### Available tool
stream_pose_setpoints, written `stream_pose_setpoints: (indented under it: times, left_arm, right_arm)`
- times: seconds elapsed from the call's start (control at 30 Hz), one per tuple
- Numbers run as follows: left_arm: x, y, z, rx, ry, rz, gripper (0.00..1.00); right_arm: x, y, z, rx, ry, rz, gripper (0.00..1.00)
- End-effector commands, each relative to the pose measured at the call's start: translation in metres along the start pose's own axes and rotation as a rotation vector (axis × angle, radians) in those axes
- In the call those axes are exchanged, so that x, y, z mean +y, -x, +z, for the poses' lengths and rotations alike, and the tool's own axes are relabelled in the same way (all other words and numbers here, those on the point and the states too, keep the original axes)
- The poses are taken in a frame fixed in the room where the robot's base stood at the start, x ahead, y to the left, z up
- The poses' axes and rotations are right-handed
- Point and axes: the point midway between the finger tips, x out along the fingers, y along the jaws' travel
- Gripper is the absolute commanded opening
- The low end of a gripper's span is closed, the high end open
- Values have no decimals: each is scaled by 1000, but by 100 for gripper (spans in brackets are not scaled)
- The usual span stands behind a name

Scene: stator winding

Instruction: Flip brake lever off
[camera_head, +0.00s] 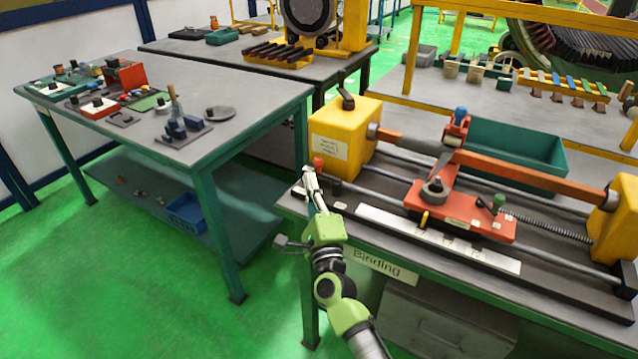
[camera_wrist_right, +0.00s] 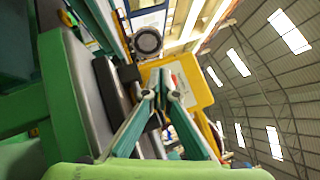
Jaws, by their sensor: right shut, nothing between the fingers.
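The binding machine has a yellow housing (camera_head: 338,135) at its left end. A black lever (camera_head: 346,97) stands on top of the housing, tilted up and to the left; it may be the brake lever, though no label on it is readable. A red knob (camera_head: 318,162) sits low at the housing's front left corner. My right gripper (camera_head: 308,174) is shut and empty, just in front of this knob and below the lever. I cannot tell if it touches the knob. In the right wrist view the fingers (camera_wrist_right: 161,92) point towards the yellow housing (camera_wrist_right: 190,82). My left gripper is out of view.
A red carriage (camera_head: 470,219) and an orange bar (camera_head: 540,174) lie right of the housing. A green bin (camera_head: 515,150) stands behind.

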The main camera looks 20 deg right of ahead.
Motion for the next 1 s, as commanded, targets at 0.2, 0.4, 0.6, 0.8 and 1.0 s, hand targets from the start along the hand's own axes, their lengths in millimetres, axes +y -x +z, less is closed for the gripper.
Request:
stream_pose_setpoints:
  times: [0.2, 0.4, 0.6, 0.8, 1.0]
  left_arm:
    - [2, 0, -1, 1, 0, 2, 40]
    - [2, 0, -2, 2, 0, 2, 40]
    - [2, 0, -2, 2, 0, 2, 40]
    - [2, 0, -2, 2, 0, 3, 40]
    - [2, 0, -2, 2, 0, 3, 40]
  right_arm:
    - [2, 50, -1, 1, 1, 4, 0]
    - [1, 84, 0, 0, 2, 2, 0]
    - [0, 99, 0, 0, 1, 0, 0]
    - [0, 100, 0, 0, 1, 0, 0]
    - [0, 100, 0, 0, 1, 0, 0]
